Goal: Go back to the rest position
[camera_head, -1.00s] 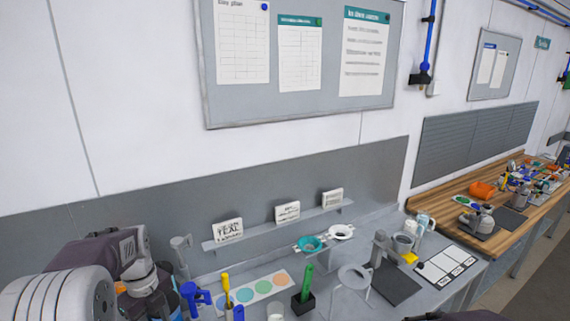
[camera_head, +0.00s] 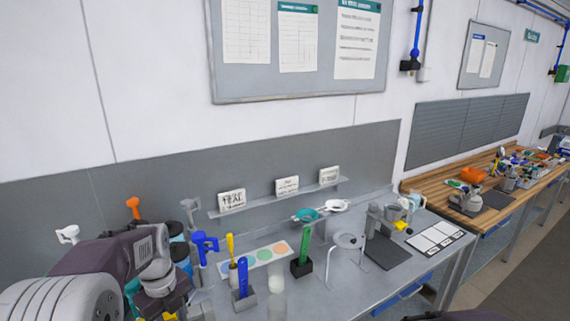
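My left arm (camera_head: 95,275) comes in from the left in the head view and covers the near left part of the grey bench (camera_head: 335,298). Its lower end runs out at the bottom edge, and no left fingertips show. Only small dark parts, perhaps of my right arm, show at the bottom edge right of centre. No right gripper fingers show.
Near my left arm stand a blue tool (camera_head: 204,246), a yellow-handled tool (camera_head: 231,250) and a green tool in a black block (camera_head: 303,265). A white ring stand (camera_head: 349,241) is further right. A wooden bench (camera_head: 485,172) stands at the right.

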